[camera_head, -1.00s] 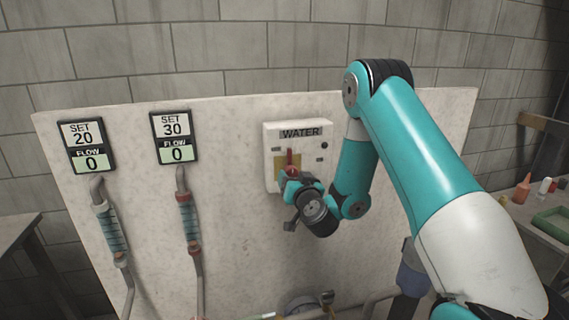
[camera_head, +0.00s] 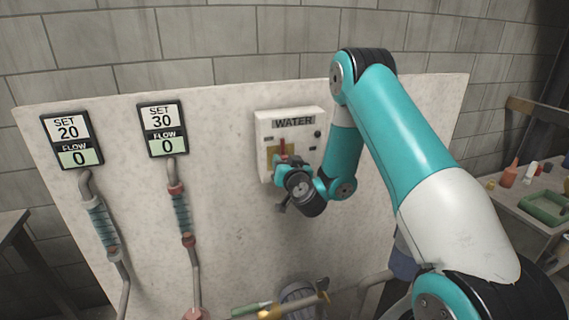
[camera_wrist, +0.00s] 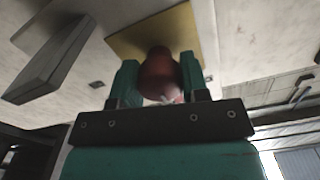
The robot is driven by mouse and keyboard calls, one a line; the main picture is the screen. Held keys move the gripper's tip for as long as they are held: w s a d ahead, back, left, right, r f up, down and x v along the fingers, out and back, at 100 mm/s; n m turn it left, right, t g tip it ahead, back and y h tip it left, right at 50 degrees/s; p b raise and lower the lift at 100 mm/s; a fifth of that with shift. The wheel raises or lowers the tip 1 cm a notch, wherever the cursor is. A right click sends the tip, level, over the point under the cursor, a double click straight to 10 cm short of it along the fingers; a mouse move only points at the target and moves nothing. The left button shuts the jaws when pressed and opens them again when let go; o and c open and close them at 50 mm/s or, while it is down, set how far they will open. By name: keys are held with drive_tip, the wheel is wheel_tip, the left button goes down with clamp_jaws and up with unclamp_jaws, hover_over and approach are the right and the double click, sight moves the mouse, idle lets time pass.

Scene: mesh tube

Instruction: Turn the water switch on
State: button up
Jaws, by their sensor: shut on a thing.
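The water switch is a white box (camera_head: 300,120) labelled WATER on the pale panel. It has a yellow plate (camera_wrist: 140,38) and a red lever; the lever's upper part (camera_head: 283,146) shows above my gripper in the head view. My gripper (camera_head: 281,164) is at the lower left of the box, at the lever. In the wrist view my gripper (camera_wrist: 160,82) has its two teal fingers on either side of the lever's rounded red knob (camera_wrist: 158,70), shut on it. My wrist hides the lower part of the box in the head view.
Two displays on the panel (camera_head: 230,220) read SET 20, FLOW 0 (camera_head: 72,140) and SET 30, FLOW 0 (camera_head: 162,128). Hoses hang below them. Pipes (camera_head: 300,303) run low in front. A cluttered side table (camera_head: 505,200) stands at right.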

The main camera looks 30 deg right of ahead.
drive_tip(key=m, duration=0.4)
drive_tip(key=shift+f+m, duration=0.1)
drive_tip(key=shift+m, duration=0.2)
drive_tip(key=m, duration=0.9)
drive_tip(key=shift+b, duration=0.3)
drive_tip(key=shift+m, duration=2.1)
drive_tip(key=o, duration=0.9)
drive_tip(key=shift+s+b, duration=0.15)
drive_tip(key=shift+b, duration=0.15)
